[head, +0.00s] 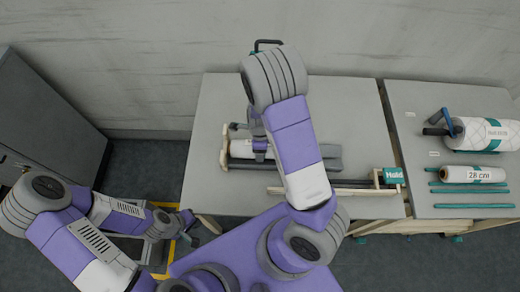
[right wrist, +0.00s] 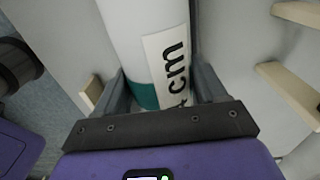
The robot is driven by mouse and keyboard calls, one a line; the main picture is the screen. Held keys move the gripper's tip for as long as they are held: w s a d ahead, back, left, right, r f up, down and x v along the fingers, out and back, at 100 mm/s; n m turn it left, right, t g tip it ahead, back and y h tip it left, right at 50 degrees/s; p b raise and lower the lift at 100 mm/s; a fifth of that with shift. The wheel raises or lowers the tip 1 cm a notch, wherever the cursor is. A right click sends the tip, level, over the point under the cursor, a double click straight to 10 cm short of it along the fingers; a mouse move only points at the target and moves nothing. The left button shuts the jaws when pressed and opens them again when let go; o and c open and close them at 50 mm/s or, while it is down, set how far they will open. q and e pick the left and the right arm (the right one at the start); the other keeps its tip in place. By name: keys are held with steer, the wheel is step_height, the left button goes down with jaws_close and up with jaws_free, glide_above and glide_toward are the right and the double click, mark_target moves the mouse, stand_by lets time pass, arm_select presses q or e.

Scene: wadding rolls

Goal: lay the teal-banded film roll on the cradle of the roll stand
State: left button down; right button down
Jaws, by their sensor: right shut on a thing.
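The teal-banded film roll (right wrist: 132,45) is white, with a teal band and a label ending in "cm". My right gripper (right wrist: 160,95) is shut on it, with a finger on each side in the right wrist view. In the head view the roll (head: 240,149) shows in part beside my right gripper (head: 260,148); my arm hides the rest. It is over a grey trough-like part (head: 327,164) with wooden pieces at its left end, which looks like the roll stand. I cannot tell whether the roll touches it. My left gripper (head: 187,224) is open and empty, left of the table's front edge.
A wooden rail with an upright and a teal sign (head: 393,175) stands at the table's front right. The right-hand table holds a roll marked 28 cm (head: 473,175), a larger roll (head: 485,133) and teal rods (head: 473,206). The back left of the main table (head: 222,95) is clear.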

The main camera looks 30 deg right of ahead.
steer(key=shift+f, duration=0.7)
steer(key=shift+w, duration=0.1)
steer(key=shift+f+b, duration=0.4)
steer(key=shift+f, duration=0.05)
steer(key=shift+c, duration=0.3)
jaws_free()
step_height(320, 180, up, 13)
steer(key=p, duration=0.5)
